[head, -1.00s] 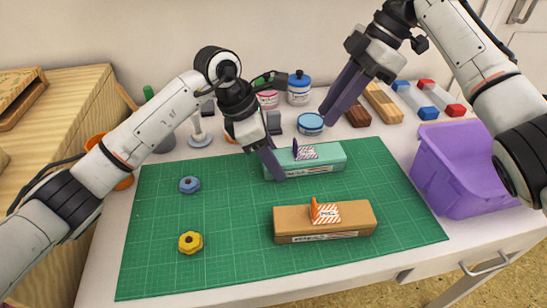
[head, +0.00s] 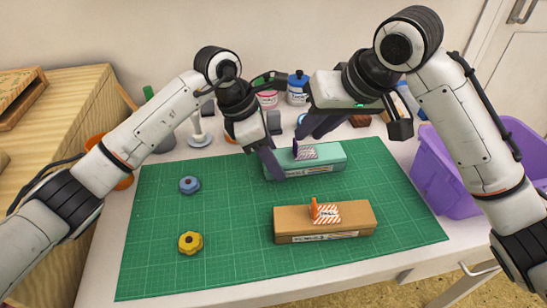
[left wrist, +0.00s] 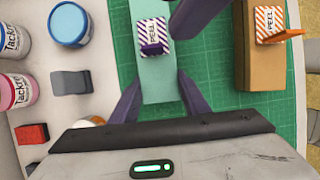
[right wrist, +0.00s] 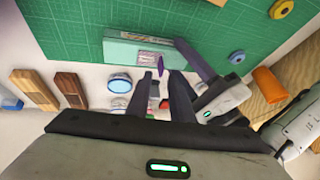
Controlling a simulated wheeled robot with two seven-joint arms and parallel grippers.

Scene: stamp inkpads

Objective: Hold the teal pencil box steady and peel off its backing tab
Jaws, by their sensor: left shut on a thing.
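The teal pencil box (head: 325,165) lies near the back of the green mat. My left gripper (left wrist: 159,92) is shut across one end of it, a finger on each long side. A purple-striped label (head: 306,153) sits on its top. The purple backing tab (right wrist: 155,67) stands up from the label, and it also shows in the left wrist view (left wrist: 154,48). My right gripper (right wrist: 160,85) is open above the box, its fingertips close to the tab. I cannot tell whether they touch it. In the head view the right gripper's fingers (head: 306,130) partly overlap the tab.
A tan box (head: 350,222) with an orange-striped label and orange tab lies in front on the mat (head: 240,270). A blue knob (head: 189,184) and a yellow knob (head: 190,242) lie left. Jars, blocks and a purple bin (head: 450,187) stand behind and right.

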